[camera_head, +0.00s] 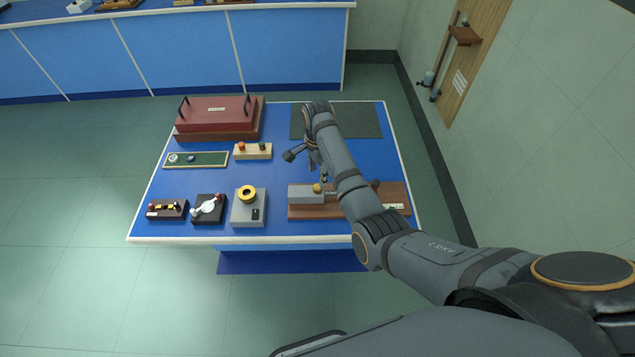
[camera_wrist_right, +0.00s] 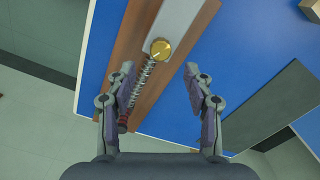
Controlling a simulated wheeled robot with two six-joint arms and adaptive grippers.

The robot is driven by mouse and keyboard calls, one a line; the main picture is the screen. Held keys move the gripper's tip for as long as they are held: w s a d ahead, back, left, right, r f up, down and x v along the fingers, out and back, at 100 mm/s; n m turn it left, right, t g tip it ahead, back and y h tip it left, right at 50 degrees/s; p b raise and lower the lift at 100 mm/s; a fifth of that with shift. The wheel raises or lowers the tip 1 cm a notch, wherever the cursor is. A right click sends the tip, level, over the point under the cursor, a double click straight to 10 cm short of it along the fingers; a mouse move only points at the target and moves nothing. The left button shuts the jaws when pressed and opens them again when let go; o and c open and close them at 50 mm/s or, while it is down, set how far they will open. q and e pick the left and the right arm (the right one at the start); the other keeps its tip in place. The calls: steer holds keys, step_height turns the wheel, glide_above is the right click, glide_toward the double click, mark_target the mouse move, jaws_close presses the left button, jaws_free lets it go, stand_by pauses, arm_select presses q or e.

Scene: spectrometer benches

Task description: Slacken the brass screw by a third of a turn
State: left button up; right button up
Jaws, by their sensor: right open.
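The brass screw (camera_wrist_right: 161,49) shows in the right wrist view as a round gold knob with a pale mark on its face. It sits at the end of a grey block (camera_wrist_right: 178,22) on a wooden board (camera_wrist_right: 128,48), with a coil spring running from it. In the head view the brass screw (camera_head: 317,188) is at the right end of the grey block (camera_head: 305,195). My right gripper (camera_wrist_right: 158,82) is open and empty, its fingers apart on either side of the spring's line, with the screw ahead between and beyond the tips. In the head view my arm hides part of the board.
The blue bench (camera_head: 285,225) also holds a grey box with a yellow ring (camera_head: 247,193), two small dark devices at front left, a red case (camera_head: 216,115), a green tray (camera_head: 210,160) and a dark mat (camera_head: 365,120). Bare blue surface lies around the board.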

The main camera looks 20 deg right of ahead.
mark_target(318, 187)
step_height(318, 187, down, 6)
steer(key=shift+f, duration=0.25)
jaws_close()
stand_by(0.3)
